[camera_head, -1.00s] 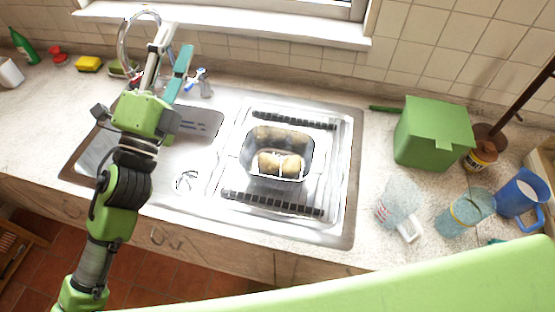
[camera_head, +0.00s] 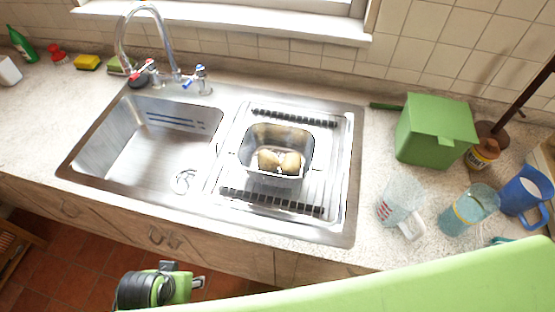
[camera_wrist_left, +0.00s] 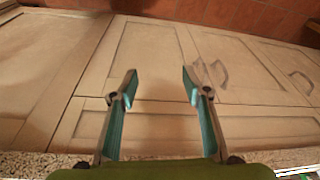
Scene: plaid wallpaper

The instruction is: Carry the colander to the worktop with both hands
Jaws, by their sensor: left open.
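The colander (camera_head: 245,150) is a grey metal, roughly rectangular vessel on the ribbed drainboard right of the sink basin. Several brown potato-like items (camera_head: 279,161) lie inside it. No gripper touches it. My left gripper (camera_wrist_left: 159,78) is open and empty in the left wrist view, its teal-lined fingers apart in front of cabinet doors. In the head view only part of my left wrist shows at the bottom edge, below the counter front and away from the colander. My right gripper is not in view. The worktop (camera_head: 372,225) extends to the right of the sink unit.
A green box (camera_head: 434,132), a brown jar (camera_head: 483,154), a clear cup (camera_head: 400,196), a blue-tinted glass (camera_head: 468,209) and a blue mug (camera_head: 524,193) crowd the right worktop. The faucet (camera_head: 158,40) arches behind the empty basin (camera_head: 140,145).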

